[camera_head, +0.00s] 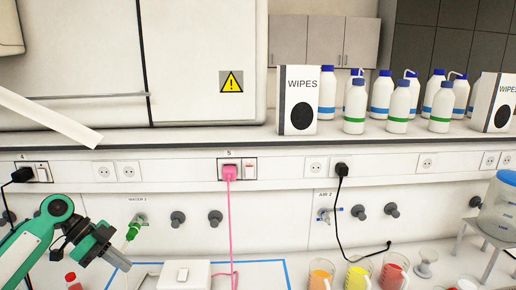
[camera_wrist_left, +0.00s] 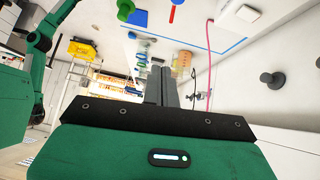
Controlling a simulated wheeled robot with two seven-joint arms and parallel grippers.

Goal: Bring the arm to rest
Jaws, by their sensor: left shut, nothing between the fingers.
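My left gripper (camera_head: 122,262) is at the lower left of the head view, at the end of my green arm, in front of the lab wall and near a green tap (camera_head: 133,228). Its dark fingers are together with nothing between them. In the left wrist view the shut fingers (camera_wrist_left: 163,84) point away from the camera toward the bench area. My right gripper is not seen in the head view. A green arm part shows at the upper left of the wrist view, without a clear gripper.
Orange (camera_head: 320,276), yellow (camera_head: 357,278) and red (camera_head: 392,276) beakers stand on the bench at lower right. A white box (camera_head: 184,276) sits inside a blue outline. A red-capped bottle (camera_head: 72,283) is below my arm. Black (camera_head: 355,225) and pink (camera_head: 230,215) cables hang from the sockets.

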